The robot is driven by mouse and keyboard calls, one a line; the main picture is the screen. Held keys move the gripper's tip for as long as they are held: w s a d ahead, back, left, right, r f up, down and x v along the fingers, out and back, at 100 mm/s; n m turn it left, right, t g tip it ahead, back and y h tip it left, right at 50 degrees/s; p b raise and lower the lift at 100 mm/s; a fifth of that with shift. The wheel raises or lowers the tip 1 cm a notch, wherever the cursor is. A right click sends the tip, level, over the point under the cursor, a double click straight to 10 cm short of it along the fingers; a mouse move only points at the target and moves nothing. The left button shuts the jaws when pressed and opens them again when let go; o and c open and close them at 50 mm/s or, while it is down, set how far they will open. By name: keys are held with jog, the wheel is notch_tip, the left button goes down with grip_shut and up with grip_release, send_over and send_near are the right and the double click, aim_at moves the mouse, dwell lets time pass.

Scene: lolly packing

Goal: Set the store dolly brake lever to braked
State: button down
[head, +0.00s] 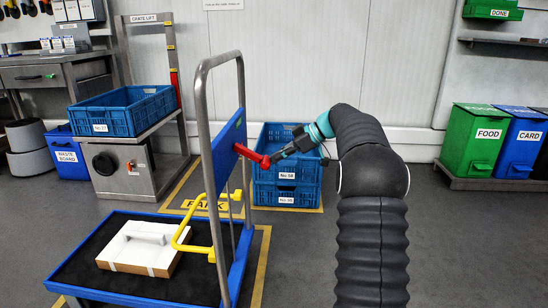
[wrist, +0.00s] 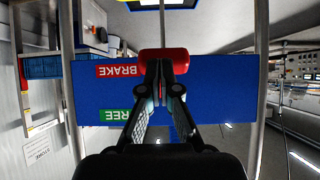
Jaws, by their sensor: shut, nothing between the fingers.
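The store dolly (head: 203,150) stands left of centre in the head view, with a blue panel (head: 224,150) on its upright frame. The red brake lever (head: 252,155) sticks out from the panel and slopes down to its knob. In the wrist view the panel (wrist: 225,95) carries a red BRAKE label (wrist: 120,71) and a green FREE label (wrist: 120,116), both upside down. The lever's red knob (wrist: 165,56) appears level with the BRAKE label. My gripper (head: 275,156) is shut and empty, its fingertips (wrist: 163,66) at the knob; touching or just apart, I cannot tell.
A white box (head: 140,248) lies on the dolly deck beside a yellow handle (head: 183,236). Blue crates (head: 287,172) are stacked behind my gripper. A crate lift (head: 125,165) stands at the left, and food and card bins (head: 485,140) at the right. Floor right of my arm is clear.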

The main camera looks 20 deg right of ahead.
jog(key=shift+a+f, duration=0.1)
jog(key=shift+a, duration=0.2)
jog(key=shift+d+r+p, duration=0.1)
jog(key=shift+r+p, duration=0.3)
jog(key=shift+r, duration=0.2)
jog(key=d+f+p+v, duration=0.1)
jog(key=f+p+v, duration=0.1)
jog(key=v, duration=1)
jog(key=shift+s+d+p, duration=0.3)
jog(key=shift+d+p, duration=0.05)
jog(key=shift+d, duration=0.1)
jog(key=shift+r, duration=0.15)
